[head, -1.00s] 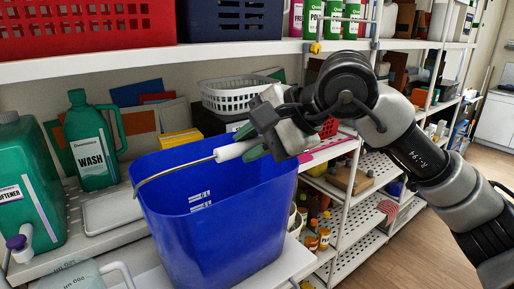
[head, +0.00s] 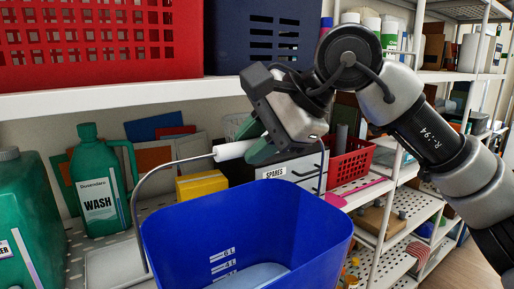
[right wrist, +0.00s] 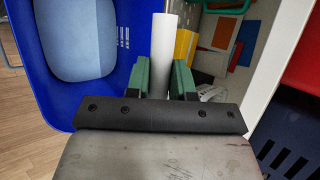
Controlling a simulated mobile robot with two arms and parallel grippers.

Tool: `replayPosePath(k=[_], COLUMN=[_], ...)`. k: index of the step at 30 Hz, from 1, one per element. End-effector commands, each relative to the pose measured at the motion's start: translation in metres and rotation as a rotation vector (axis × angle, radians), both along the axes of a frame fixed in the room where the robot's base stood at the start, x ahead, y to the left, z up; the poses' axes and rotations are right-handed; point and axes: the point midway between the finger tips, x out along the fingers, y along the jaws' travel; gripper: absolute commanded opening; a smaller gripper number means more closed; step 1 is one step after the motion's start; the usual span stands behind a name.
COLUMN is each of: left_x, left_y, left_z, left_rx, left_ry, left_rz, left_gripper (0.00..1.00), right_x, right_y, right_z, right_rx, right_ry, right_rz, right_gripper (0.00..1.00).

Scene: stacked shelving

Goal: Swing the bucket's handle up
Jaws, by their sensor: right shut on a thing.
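The blue bucket (head: 247,240) stands upright at the bottom middle of the head view, with level marks inside. Its wire handle has a white grip (head: 232,150), now raised above the rim and over the bucket's far side. The wire's left leg runs down to the left rim. My right gripper (head: 256,152) has green fingers shut on the white grip. In the right wrist view the grip (right wrist: 163,55) stands between the two green fingers (right wrist: 165,80), with the bucket (right wrist: 40,75) at left. My left gripper is not in view.
A shelf board (head: 130,103) with a red crate (head: 95,45) and a dark blue crate (head: 262,30) runs above. A green wash jug (head: 98,190) stands left. A yellow box (head: 202,186), a spares drawer box (head: 290,172) and a red basket (head: 350,160) stand behind the bucket.

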Motion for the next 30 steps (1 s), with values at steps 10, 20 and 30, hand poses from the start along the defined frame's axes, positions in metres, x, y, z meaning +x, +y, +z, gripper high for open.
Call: replayPosePath(k=[10, 20, 30], left_x=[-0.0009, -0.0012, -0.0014], left_y=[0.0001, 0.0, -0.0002], left_z=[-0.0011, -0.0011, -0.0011], left_rx=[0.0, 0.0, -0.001], left_ry=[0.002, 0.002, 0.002], left_rz=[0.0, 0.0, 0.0], left_gripper=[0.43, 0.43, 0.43], right_x=[0.0015, 0.0013, 0.0013], right_y=[0.0014, 0.0013, 0.0012], right_z=[0.0009, 0.0011, 0.0005], right_rx=[0.001, 0.003, 0.001], right_ry=[-0.002, -0.002, -0.001], right_rz=[0.0, 0.0, 0.0], right_gripper=[0.0, 0.24, 0.48])
